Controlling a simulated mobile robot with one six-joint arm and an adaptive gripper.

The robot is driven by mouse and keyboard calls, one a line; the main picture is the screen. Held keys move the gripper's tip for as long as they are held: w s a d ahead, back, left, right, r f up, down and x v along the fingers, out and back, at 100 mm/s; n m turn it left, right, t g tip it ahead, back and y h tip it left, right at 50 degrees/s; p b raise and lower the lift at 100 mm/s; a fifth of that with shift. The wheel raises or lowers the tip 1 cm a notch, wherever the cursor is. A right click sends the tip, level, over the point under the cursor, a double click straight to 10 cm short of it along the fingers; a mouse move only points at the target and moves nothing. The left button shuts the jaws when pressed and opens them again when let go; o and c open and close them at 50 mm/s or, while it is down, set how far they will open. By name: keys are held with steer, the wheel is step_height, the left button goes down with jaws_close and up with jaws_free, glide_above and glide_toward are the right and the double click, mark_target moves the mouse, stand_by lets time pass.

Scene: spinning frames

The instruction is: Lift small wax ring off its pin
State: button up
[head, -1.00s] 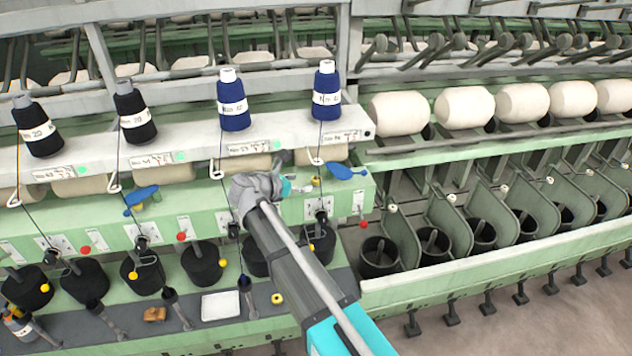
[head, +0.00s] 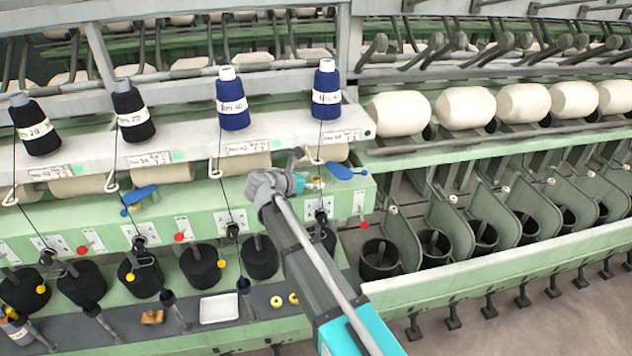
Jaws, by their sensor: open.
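My gripper (head: 304,176) is open at the green rail, below the two blue bobbins. One dark finger points up and the gripper's teal part shows beside it. A small yellow piece (head: 318,183) is on the rail just right of the gripper; it is too small to tell whether it is a ring on a pin, or whether the gripper touches it.
A blue lever (head: 343,172) sits right of the gripper. Blue bobbins (head: 233,105) and black bobbins stand on the shelf above. Black rollers (head: 201,267) line the rail's underside. A white tray (head: 220,308) and a brown piece (head: 152,317) lie on the lower shelf (head: 250,328).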

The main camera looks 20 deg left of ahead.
stand_by(0.3)
steer(key=c, duration=0.8)
steer(key=shift+r, duration=0.1)
step_height(320, 180, up, 4)
steer(key=p, duration=0.4)
steer(key=s+a, duration=0.4)
steer(key=s, duration=0.4)
steer(key=s+a, duration=0.4)
steer(key=s, duration=0.4)
steer(key=shift+a+f, duration=0.3)
steer(key=shift+f, duration=0.05)
